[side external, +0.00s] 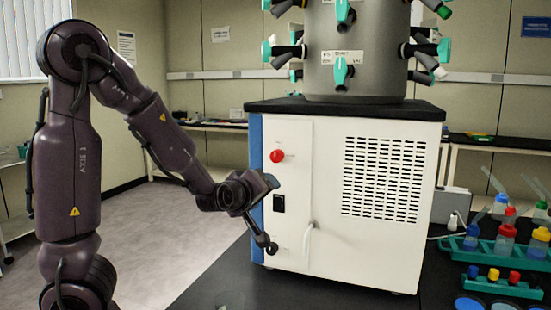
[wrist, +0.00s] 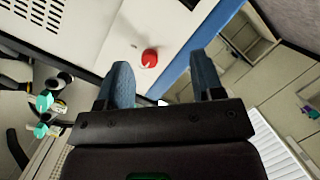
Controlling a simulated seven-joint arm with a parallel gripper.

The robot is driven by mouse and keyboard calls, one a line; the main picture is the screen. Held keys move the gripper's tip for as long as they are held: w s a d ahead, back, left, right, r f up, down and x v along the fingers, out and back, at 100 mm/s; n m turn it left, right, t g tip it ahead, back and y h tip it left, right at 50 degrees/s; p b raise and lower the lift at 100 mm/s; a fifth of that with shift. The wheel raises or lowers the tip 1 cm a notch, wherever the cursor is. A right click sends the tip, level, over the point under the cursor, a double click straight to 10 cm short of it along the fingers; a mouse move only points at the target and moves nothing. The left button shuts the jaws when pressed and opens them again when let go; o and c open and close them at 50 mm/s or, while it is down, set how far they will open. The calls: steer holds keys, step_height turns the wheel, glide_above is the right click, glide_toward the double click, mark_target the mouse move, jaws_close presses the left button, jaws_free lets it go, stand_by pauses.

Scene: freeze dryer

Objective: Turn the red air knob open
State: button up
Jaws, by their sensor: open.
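The red air knob (side external: 277,156) is a round red knob on the upper left of the freeze dryer's white front panel. It also shows in the wrist view (wrist: 149,58), ahead of my gripper (wrist: 160,80), just above the gap between the fingers. My gripper's two blue-grey fingers are apart, with nothing between them. In the side view my gripper (side external: 270,214) is at the left front of the dryer, lower than the knob and apart from it. The fingertips are hard to make out there.
The white freeze dryer (side external: 375,240) stands on a black bench, with a black switch (side external: 279,203) below the knob and a hose at its lower front. A grey drum (side external: 355,60) with green-handled valves sits on top. Racks of bottles (side external: 490,250) stand at the right.

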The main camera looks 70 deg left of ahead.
mark_target(275, 157)
step_height(275, 157, up, 4)
steer(key=a+n+t+y, duration=0.1)
steer(key=a+n+y, duration=0.1)
steer(key=n+y, duration=0.1)
steer(key=x, duration=1.2)
steer(key=shift+a+r, duration=0.25)
steer(key=shift+r, duration=0.1)
steer(key=c, duration=0.9)
